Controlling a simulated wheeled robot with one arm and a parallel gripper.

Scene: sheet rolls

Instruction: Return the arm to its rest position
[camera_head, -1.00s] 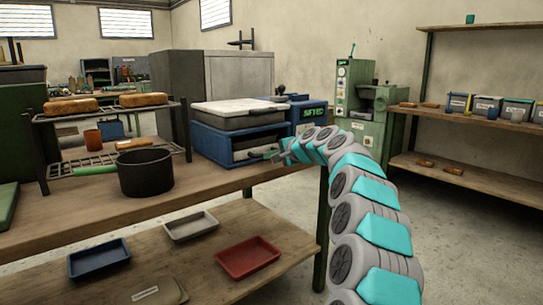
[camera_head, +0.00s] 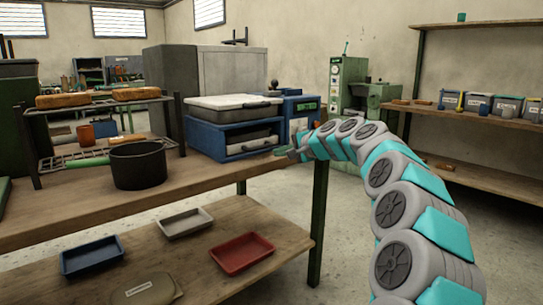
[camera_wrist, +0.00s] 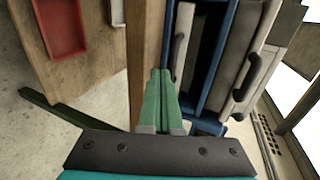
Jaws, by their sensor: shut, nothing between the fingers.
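My gripper (camera_wrist: 157,95) shows in the wrist view with its two green fingers together and nothing between them. In the head view my arm curves in from the lower right, and its end (camera_head: 290,155) is at the bench's right end, just right of the blue drawer unit (camera_head: 202,138). In the wrist view the fingers point along the bench edge, beside the blue unit (camera_wrist: 212,60). Whether the fingertips touch anything cannot be told.
The wooden bench (camera_head: 190,182) carries a black pot (camera_head: 138,168) and a wire rack (camera_head: 60,158) with bread-like loaves. Its lower shelf holds a red tray (camera_head: 242,254), a grey tray (camera_head: 186,222) and a blue tray (camera_head: 92,256). Open floor (camera_head: 345,215) lies right of the bench.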

